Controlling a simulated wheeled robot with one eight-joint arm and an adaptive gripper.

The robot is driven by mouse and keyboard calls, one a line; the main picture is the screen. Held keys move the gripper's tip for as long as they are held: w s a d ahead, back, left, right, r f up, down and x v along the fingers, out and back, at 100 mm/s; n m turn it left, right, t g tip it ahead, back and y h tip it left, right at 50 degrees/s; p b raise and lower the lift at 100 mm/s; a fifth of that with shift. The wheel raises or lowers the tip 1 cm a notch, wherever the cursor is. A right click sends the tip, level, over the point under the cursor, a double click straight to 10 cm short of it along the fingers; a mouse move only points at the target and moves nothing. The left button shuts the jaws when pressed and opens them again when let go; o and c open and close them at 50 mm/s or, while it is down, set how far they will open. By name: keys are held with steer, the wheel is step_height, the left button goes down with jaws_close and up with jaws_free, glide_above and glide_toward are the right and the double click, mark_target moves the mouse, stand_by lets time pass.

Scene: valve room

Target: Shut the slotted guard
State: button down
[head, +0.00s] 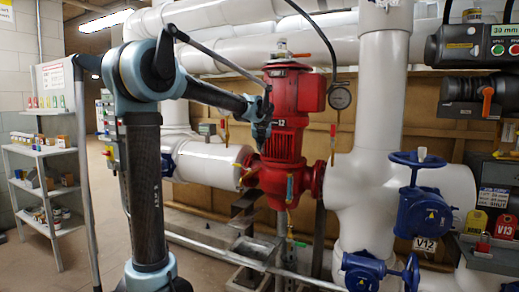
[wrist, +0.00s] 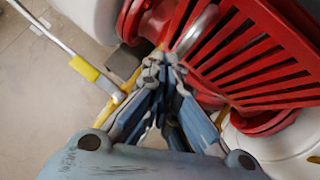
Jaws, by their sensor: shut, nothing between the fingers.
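The slotted guard (wrist: 245,55) is a red panel with several long dark slots, at the upper right of the wrist view. In the head view, the red pump (head: 290,90) stands among white pipes, but I cannot clearly pick out the guard on it. My gripper (wrist: 162,66) is shut and empty, with its fingertips by the guard's left edge. A silver rounded metal part (wrist: 196,30) is just beyond the tips; I cannot tell whether they touch. In the head view my gripper (head: 262,132) is in front of the pump's left side. The guard's hinge is not clear.
A large white pipe (head: 205,165) runs left of the pump, and a thick white upright pipe (head: 375,130) stands right. Blue valves (head: 425,205) are farther right. A thin rod with a yellow sleeve (wrist: 84,68) is left of my gripper. Shelves (head: 45,180) stand far left.

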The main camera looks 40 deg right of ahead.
steer(key=shift+a, duration=0.1)
stand_by(0.3)
steer(key=s+a+r, duration=0.5)
steer(key=a+r, duration=0.2)
steer(key=a, duration=0.2)
steer(key=shift+s, duration=0.35)
steer(key=shift+a, duration=0.1)
